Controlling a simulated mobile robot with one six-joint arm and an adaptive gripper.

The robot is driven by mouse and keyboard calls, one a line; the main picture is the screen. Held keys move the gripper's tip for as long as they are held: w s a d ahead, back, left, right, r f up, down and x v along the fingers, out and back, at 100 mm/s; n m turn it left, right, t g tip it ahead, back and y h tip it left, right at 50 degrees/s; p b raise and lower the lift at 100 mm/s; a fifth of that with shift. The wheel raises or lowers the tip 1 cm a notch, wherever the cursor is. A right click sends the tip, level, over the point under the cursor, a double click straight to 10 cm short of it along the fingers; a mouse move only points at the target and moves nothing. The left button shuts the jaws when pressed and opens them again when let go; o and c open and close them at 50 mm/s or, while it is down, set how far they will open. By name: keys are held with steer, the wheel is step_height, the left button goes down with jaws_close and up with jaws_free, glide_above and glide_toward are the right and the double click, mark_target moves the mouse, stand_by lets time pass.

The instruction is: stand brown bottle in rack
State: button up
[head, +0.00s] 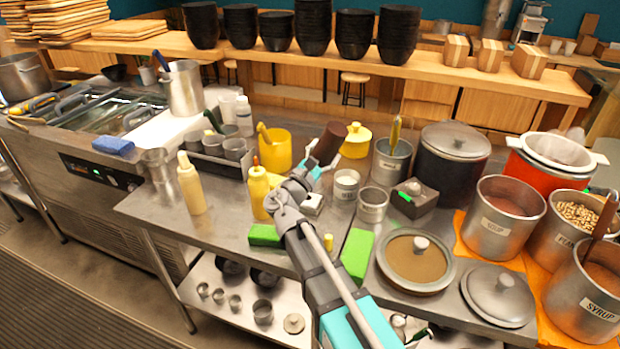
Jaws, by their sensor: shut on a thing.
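The brown bottle (329,142) is in my gripper (318,166), tilted, with its dark brown body upward to the right. My gripper is shut on it above the back part of the steel table. The rack (212,165) is a grey holder with several metal cups, at the left of the table, left of my gripper. A yellow squeeze bottle (258,191) stands between the rack and my arm. Another pale yellow bottle (191,184) stands at the table's left front. The lower end of the brown bottle is hidden by my gripper.
A yellow container (275,150) stands close left of my gripper, and a yellow lidded pot (356,141) close right. Metal cans (346,185) and large pots (452,153) crowd the right. Green blocks (357,252) lie near the front. Bare steel shows at front left.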

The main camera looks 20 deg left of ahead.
mark_target(320, 147)
steer(key=shift+r+p, duration=1.6)
steer(key=shift+r, duration=0.25)
